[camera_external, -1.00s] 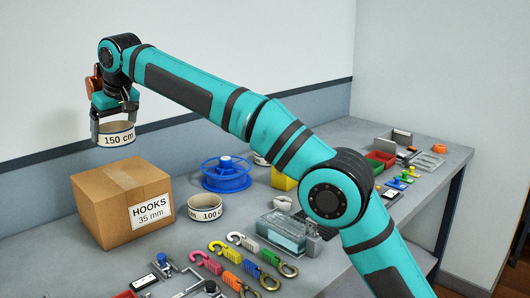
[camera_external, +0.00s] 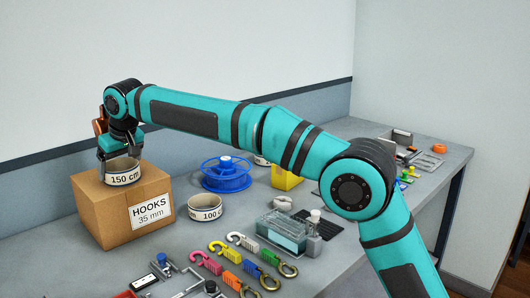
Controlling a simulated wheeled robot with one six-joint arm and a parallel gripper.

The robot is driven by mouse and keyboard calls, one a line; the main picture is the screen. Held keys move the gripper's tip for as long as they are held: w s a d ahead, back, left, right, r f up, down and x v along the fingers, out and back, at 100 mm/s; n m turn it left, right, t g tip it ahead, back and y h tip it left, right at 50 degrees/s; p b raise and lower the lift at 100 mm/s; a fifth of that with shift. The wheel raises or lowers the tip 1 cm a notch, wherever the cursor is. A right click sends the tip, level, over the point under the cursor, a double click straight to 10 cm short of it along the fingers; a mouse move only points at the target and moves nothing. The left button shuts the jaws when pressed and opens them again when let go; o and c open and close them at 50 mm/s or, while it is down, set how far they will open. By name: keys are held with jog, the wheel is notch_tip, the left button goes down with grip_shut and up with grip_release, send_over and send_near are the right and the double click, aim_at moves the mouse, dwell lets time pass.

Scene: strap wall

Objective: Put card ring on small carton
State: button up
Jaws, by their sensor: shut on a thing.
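The card ring (camera_external: 124,178) is a white band marked "150 cm". My gripper (camera_external: 121,160) is shut on it, with its fingers at the ring's sides. The ring is at the top of the small carton (camera_external: 110,218), a brown taped box labelled "HOOKS 35 mm". The ring looks level and appears to be at or touching the carton's top face; I cannot tell whether its full weight rests there. Part of the ring's rim is hidden by my gripper.
A second ring marked "100 cm" (camera_external: 206,208) lies right of the carton. A blue spool (camera_external: 227,174) stands behind it. Several coloured hooks (camera_external: 243,241) lie in front. A glass-like box (camera_external: 283,230) and a yellow bin (camera_external: 286,178) stand further right.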

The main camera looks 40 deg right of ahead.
jog(key=o, duration=0.7)
jog(key=shift+f, duration=0.1)
jog(key=shift+o, duration=0.2)
jog(key=v, duration=1.2)
